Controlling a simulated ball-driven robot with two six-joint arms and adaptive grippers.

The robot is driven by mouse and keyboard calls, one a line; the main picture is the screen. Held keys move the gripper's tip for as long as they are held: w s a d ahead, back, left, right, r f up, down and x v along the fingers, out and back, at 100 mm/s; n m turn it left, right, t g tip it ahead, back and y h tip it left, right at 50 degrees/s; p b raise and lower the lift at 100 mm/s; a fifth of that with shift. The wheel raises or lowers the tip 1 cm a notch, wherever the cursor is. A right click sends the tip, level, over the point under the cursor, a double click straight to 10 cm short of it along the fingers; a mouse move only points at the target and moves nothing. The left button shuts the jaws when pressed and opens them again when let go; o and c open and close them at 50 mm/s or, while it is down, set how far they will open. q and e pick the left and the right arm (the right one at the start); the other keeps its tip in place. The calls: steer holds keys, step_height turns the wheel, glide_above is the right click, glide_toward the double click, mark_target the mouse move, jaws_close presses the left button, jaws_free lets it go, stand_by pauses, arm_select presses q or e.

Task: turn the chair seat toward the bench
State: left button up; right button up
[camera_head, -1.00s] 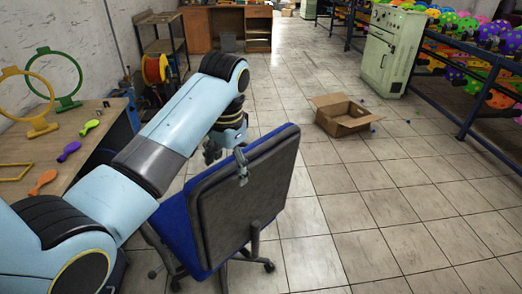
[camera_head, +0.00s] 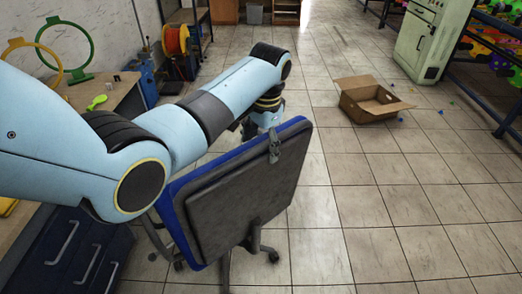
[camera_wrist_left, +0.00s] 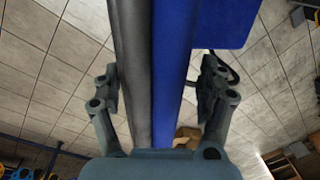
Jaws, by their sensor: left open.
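The office chair's backrest (camera_head: 245,195) stands in front of me, its dark grey back panel facing my head camera and a blue rim along its top and left edges. The seat is mostly hidden behind it. My left gripper (camera_head: 268,137) reaches over the backrest's top edge, with one finger on the grey side. In the left wrist view, the open gripper (camera_wrist_left: 158,88) straddles the grey and blue edge (camera_wrist_left: 172,70), with gaps showing beside the fingers. The bench (camera_head: 60,225), with dark drawers, is at the left, partly covered by my left arm. My right gripper is out of view.
An open cardboard box (camera_head: 368,102) lies on the tiled floor beyond the chair. A red cable reel (camera_head: 177,42) stands beyond the bench. Floor right of the chair is clear.

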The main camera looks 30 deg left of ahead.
arm_select(q)
steer(key=shift+a+f, duration=0.15)
steer(key=shift+f, duration=1.35)
steer(key=shift+c, duration=0.5)
steer(key=c, duration=1.4)
steer(key=shift+w, duration=0.1)
jaws_close()
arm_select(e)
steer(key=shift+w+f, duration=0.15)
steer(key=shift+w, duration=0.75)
